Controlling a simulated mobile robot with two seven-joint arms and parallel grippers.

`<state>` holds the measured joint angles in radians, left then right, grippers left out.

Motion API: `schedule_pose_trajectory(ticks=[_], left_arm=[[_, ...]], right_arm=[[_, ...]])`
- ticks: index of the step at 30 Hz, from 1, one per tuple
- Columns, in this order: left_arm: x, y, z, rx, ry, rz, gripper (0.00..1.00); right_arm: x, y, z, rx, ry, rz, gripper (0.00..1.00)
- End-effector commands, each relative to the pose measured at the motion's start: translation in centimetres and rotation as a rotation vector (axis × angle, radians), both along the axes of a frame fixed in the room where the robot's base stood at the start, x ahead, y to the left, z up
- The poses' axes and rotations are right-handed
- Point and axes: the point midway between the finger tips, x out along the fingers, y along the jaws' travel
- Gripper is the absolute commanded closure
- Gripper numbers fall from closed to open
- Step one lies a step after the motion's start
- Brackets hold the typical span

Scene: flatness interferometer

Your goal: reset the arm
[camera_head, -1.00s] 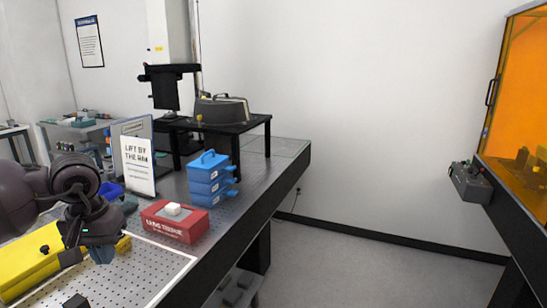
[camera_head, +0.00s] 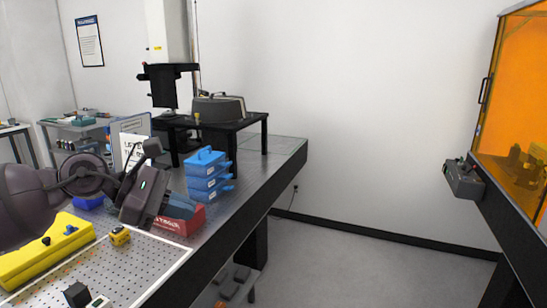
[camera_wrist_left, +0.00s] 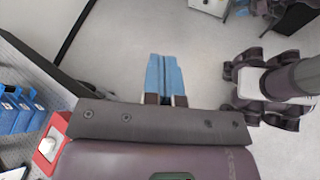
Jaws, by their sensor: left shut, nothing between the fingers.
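My left gripper (camera_head: 180,207) reaches in from the left in the head view, above the perforated table. Its blue fingers are closed together with nothing between them, pointing right in front of the red tissue box (camera_head: 187,224). The fingers also show in the left wrist view (camera_wrist_left: 164,76), with grey floor behind them. The gripper hides most of the box and part of the lift-by-the-rim sign (camera_head: 130,147). My right gripper is in neither view.
Blue stacked cases (camera_head: 207,175) stand behind the red box. A yellow case (camera_head: 40,262) and a small yellow block (camera_head: 119,235) are at the left front. An orange-windowed enclosure (camera_head: 510,100) stands at right, with a control box (camera_head: 463,180). Floor between is clear.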

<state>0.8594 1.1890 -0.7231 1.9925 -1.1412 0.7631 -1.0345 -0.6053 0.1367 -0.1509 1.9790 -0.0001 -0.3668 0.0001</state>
Motion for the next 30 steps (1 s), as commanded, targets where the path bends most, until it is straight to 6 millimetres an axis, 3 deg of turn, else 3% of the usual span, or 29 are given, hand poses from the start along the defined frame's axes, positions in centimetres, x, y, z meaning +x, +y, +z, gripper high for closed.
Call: schedule_pose_trajectory(ticks=[1, 5, 8, 11, 14, 18, 25, 26, 30], left_arm=[[0.0, -1.3, 0.1, -0.142, 0.106, 0.052, 1.0], [0.6, -3.3, 0.9, -0.534, 0.451, 0.202, 1.0], [1.7, -3.3, 0.1, -0.839, 0.763, 0.312, 1.0], [2.9, -2.3, -1.9, -1.116, 1.071, 0.413, 1.0], [3.9, -0.8, -5.2, -1.361, 1.351, 0.504, 1.0], [4.4, 1.8, -11.4, -1.667, 1.696, 0.624, 1.0], [2.1, 5.6, -23.7, -2.11, 2.127, 0.811, 1.0], [1.6, 6.1, -25.4, 2.117, -2.123, -0.817, 1.0], [-2.0, 7.8, -32.8, 1.949, -1.89, -0.773, 1.0]], right_arm=[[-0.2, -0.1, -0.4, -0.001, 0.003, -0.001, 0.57], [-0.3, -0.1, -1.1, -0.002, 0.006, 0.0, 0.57], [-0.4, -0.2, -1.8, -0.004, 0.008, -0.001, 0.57], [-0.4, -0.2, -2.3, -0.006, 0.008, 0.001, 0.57], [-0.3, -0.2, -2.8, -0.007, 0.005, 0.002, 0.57], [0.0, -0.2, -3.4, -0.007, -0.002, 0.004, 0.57], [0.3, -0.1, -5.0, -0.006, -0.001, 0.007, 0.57], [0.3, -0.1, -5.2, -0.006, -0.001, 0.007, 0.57], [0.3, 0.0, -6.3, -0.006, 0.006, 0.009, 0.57]])
